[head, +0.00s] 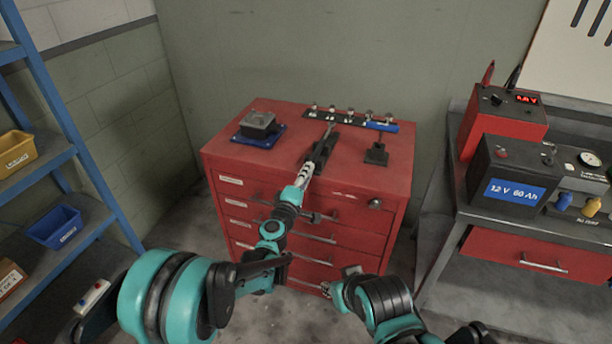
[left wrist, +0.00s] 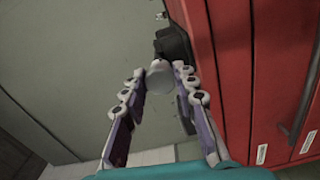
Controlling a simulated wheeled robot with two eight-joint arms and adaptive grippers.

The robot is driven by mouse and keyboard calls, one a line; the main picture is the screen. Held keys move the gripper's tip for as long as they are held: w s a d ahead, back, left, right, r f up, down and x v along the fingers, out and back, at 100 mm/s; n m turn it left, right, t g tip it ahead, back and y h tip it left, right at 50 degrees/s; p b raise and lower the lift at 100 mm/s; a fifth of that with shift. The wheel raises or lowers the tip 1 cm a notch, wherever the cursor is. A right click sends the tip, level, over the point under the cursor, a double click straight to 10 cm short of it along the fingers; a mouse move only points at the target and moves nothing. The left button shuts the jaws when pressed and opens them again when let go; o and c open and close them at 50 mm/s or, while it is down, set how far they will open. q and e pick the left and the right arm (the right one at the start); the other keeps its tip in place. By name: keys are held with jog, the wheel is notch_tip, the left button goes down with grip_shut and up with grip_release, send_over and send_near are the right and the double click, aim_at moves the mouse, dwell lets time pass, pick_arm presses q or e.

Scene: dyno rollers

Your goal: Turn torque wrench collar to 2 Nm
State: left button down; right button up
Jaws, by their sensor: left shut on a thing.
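The torque wrench (head: 325,144) lies on top of the red cabinet, pointing away from me, and looks seated in a dark holder. My left gripper (head: 311,166) is at its near end, over the cabinet's front edge. In the left wrist view, the two fingers (left wrist: 160,92) stand on either side of a pale grey round end (left wrist: 159,76), shut on it. The dark body behind it is partly hidden. No scale marks or 2 Nm reading can be made out. My right gripper (head: 334,288) hangs low before the drawers, holding nothing visible; its finger opening is unclear.
The red cabinet top (head: 235,155) carries a dark block on a blue base (head: 259,128), a rack of sockets (head: 343,115), a blue-handled tool (head: 382,127) and a small black stand (head: 377,153). A blue shelf (head: 75,150) stands left; a bench with a 12 V battery unit (head: 515,190) stands right.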

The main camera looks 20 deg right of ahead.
pick_arm(q)
jog(key=shift+m, duration=0.6)
jog(key=c, duration=1.2)
grip_release()
jog(key=shift+o, duration=0.2)
jog(key=v, duration=1.2)
